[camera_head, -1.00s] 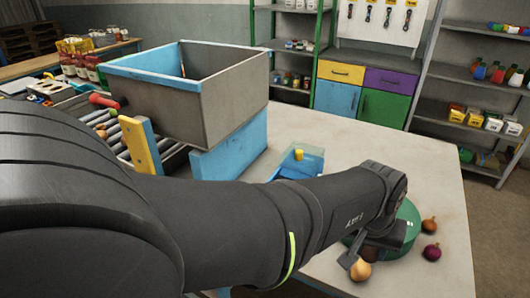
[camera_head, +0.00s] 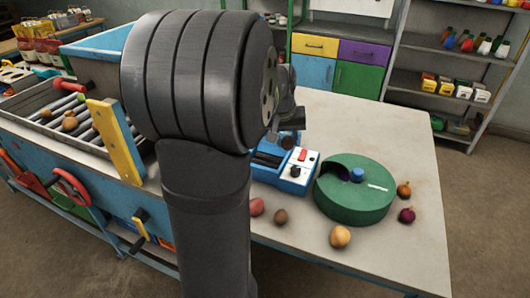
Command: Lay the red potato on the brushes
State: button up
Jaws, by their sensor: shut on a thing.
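My gripper (camera_head: 289,122) is partly hidden behind my own arm, above the blue machine. It is shut on a small, dark brownish round thing (camera_head: 287,140), too small and shaded to identify surely. A pinkish-red potato (camera_head: 257,207) lies on the table beside my arm, below and left of the gripper in the picture. A brown potato (camera_head: 281,216) lies just right of it. The brushes look like the dark rollers (camera_head: 85,119) in the bed at left. A brown round vegetable (camera_head: 69,123) lies on them.
A green drum (camera_head: 356,205) with a dark opening stands right of the blue machine (camera_head: 296,178). A yellow onion (camera_head: 340,237), a brown onion (camera_head: 404,190) and a purple onion (camera_head: 407,215) lie around it. A yellow post (camera_head: 115,142) rises beside the rollers. My arm blocks the middle.

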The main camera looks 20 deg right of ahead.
jog(key=w+a+f, duration=0.1)
jog(key=w, duration=0.1)
jog(key=w+a+f, duration=0.1)
jog(key=w+f, duration=0.1)
jog(key=w+a+f, duration=0.1)
jog(key=w, duration=0.1)
jog(key=shift+w+a+f, duration=0.1)
jog(key=shift+a+f, duration=0.15)
jog(key=shift+a, duration=0.15)
jog(key=shift+f, duration=2)
jog(key=shift+f, duration=0.2)
jog(key=o, duration=1)
jog(key=shift+c, duration=0.2)
jog(key=shift+r, duration=0.1)
jog(key=v, duration=1.2)
